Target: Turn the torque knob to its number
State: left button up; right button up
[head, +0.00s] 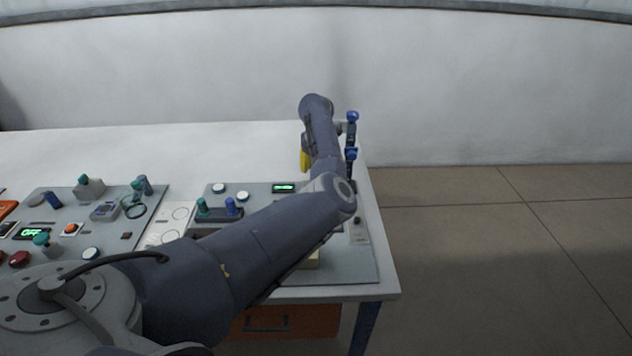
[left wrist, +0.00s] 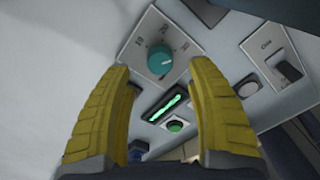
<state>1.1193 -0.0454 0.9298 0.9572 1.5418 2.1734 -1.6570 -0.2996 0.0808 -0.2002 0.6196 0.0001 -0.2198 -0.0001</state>
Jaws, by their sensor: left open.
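A teal round knob (left wrist: 160,59) sits on a light grey plate (left wrist: 146,33) with a number scale around it, in the left wrist view. A pale mark shows on the knob, but the exact number it points at is too small to tell. My left gripper (left wrist: 160,69) is open, its yellow fingers on either side of the knob in the picture, apart from it. In the head view the left gripper (head: 305,160) shows only as a yellow bit behind my arm. The knob is hidden there. A lit green display (left wrist: 166,107) is near the knob; its digits are unreadable. My right gripper is out of view.
A green button (left wrist: 175,126) is beside the display, and a rocker switch (left wrist: 289,71) is to the right. In the head view, another panel (head: 150,212) with knobs and buttons is at left. The table (head: 250,135) is clear behind the panels; its right edge is close to my arm.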

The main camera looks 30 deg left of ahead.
pick_arm(q)
notch_tip(320, 180, up, 7)
dwell(0.3)
jog(key=shift+f, duration=0.1)
jog(key=shift+a, duration=0.1)
